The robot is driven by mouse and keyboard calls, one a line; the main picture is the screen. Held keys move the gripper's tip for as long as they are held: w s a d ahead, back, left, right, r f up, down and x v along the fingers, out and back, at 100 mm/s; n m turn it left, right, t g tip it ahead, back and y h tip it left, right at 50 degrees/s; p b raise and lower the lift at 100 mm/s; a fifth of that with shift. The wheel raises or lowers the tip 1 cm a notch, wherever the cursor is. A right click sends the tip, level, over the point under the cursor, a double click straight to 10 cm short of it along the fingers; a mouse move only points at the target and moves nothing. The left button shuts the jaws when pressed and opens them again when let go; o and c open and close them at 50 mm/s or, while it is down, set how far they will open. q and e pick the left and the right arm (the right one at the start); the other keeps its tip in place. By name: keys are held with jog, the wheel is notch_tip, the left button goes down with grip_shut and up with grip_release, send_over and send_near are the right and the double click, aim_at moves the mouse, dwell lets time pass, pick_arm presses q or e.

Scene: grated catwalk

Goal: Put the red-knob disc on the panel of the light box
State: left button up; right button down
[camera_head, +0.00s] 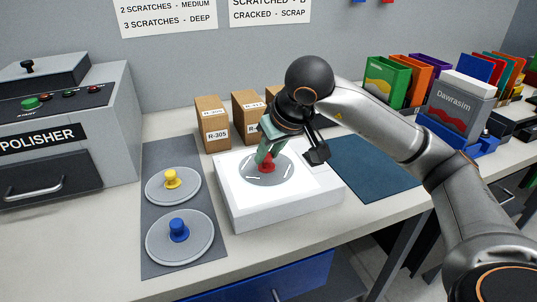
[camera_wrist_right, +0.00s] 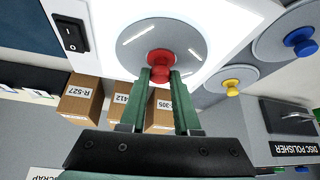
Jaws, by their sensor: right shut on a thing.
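The grey disc with the red knob (camera_head: 266,166) lies on or just above the bright white panel of the light box (camera_head: 277,212); I cannot tell if it touches. Scratch-like white marks show on its face. My right gripper (camera_head: 266,158) is shut on the red knob from above. In the right wrist view the green fingers of the right gripper (camera_wrist_right: 160,78) close on the red knob (camera_wrist_right: 160,62), with the disc (camera_wrist_right: 185,35) inside the panel's edge. My left gripper is not in view.
A yellow-knob disc (camera_head: 171,184) and a blue-knob disc (camera_head: 180,237) lie on a grey mat (camera_head: 157,155) left of the light box. Small cardboard boxes (camera_head: 212,122) stand behind it. A clear dark blue mat (camera_head: 375,165) lies to its right. The polisher (camera_head: 80,130) is at far left.

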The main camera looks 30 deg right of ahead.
jog(key=shift+f, duration=0.15)
jog(key=c, duration=0.6)
grip_release()
jog(key=shift+r, duration=0.3)
jog(key=p+v, duration=0.2)
jog(key=v, duration=0.9)
jog(key=shift+s+r, duration=0.25)
jog(key=shift+r, duration=0.05)
